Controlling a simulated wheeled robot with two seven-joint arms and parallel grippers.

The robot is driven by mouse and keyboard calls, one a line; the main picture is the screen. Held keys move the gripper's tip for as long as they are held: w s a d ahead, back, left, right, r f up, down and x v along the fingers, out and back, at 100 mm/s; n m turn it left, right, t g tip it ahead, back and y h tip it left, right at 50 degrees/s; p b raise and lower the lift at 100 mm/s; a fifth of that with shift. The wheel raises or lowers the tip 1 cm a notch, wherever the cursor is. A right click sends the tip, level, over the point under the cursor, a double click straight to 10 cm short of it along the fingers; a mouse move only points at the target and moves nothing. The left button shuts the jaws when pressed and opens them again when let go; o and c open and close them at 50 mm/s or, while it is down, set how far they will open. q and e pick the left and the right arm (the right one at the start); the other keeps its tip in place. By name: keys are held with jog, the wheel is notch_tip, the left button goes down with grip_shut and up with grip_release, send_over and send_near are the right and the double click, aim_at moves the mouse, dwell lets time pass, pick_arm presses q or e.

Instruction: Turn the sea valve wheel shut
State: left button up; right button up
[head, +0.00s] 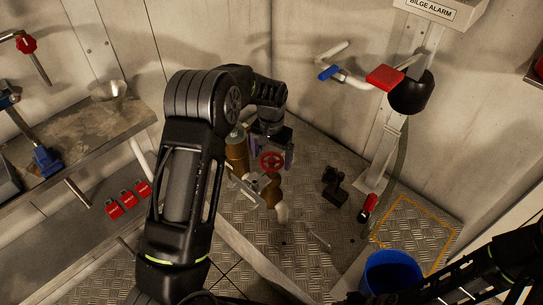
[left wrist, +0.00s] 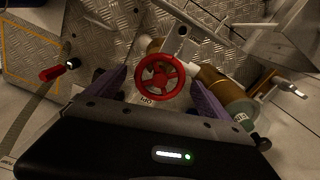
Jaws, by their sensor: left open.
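The red sea valve wheel (head: 271,161) sits on brass pipework near the floor, in the middle of the head view. In the left wrist view the wheel (left wrist: 159,77) shows face on, with its spokes and hub clear. My left gripper (head: 273,150) is over the wheel. In the left wrist view its two purple fingers (left wrist: 160,95) are apart, one on each side of the wheel's lower part. I cannot tell whether they touch the rim. My right arm comes in at the lower right of the head view; its gripper is not visible.
A brass cylinder (head: 237,155) stands just left of the wheel. A bench (head: 75,135) is at the left, with red padlock-like items (head: 128,199) below it. A blue bucket (head: 392,272) and a red-handled tool (head: 368,207) are at the right. Some plate floor around is bare.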

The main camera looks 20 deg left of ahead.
pick_arm(q)
jog(key=shift+c, duration=0.4)
grip_shut()
dwell(0.7)
